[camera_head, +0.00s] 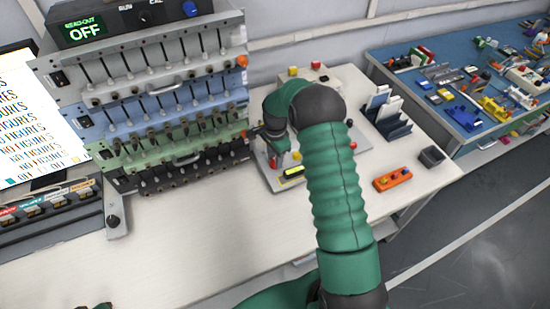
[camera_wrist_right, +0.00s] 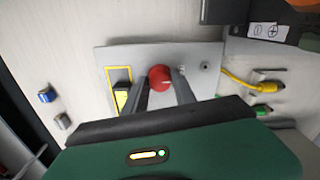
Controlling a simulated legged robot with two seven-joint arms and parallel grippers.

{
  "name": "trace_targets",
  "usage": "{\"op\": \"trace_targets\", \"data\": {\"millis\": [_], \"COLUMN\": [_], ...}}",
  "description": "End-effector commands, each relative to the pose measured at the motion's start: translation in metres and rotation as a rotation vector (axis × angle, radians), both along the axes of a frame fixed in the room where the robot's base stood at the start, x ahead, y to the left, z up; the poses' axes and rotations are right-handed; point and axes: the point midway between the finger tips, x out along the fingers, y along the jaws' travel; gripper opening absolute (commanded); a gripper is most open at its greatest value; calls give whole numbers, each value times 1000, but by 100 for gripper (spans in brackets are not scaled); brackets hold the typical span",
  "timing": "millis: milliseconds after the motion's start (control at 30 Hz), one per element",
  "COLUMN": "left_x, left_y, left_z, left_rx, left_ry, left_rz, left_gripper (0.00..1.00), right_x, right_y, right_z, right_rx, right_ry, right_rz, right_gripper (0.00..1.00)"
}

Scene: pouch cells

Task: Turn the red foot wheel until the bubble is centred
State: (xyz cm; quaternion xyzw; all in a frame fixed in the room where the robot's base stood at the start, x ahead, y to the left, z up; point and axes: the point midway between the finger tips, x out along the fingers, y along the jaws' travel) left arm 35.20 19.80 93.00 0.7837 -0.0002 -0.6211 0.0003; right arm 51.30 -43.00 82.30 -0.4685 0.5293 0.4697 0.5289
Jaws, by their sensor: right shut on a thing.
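The red foot wheel (camera_wrist_right: 160,78) sits on a grey plate (camera_wrist_right: 205,54) in the wrist view. My right gripper (camera_wrist_right: 162,82) is shut on it, one finger on each side. In the head view the right gripper (camera_head: 276,146) is over the plate (camera_head: 266,182), partly hidden by my own arm. A yellow level vial (camera_head: 293,171) lies at the plate's front. It shows partly in the wrist view (camera_wrist_right: 121,99), beside the left finger; the bubble's position is too small to tell. A dark green sliver at the head view's bottom left may be my left gripper (camera_head: 101,306); its jaws cannot be made out.
A rack of levers (camera_head: 160,90) with an OFF read-out stands left of the plate. An orange block (camera_head: 393,179), a small dark box (camera_head: 432,156) and a card holder (camera_head: 388,118) stand to the right. The front of the white table (camera_head: 220,235) is clear.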

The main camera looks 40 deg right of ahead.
Motion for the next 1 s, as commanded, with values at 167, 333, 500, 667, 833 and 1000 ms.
{"op": "trace_targets", "data": {"millis": [167, 333, 500, 667, 833, 1000], "left_x": [0, 0, 0, 0, 0, 0], "left_y": [0, 0, 0, 0, 0, 0], "left_z": [5, 11, 17, 22, 27, 31], "left_rx": [0, 0, 0, 0, 0, 0], "left_ry": [0, 0, 0, 0, 0, 0], "left_rz": [0, 0, 0, 0, 0, 0], "left_gripper": [36, 36, 36, 36, 36, 36], "right_x": [1, 1, 1, 2, 2, 2], "right_y": [-2, -3, -3, -3, -3, -3], "right_z": [2, 3, 3, 3, 3, 3], "right_rx": [-5, -6, -6, -7, -8, -8], "right_ry": [-2, -2, -3, -4, -5, -4], "right_rz": [77, 202, 359, 510, 672, 834], "right_gripper": [0, 0, 0, 0, 0, 0]}}
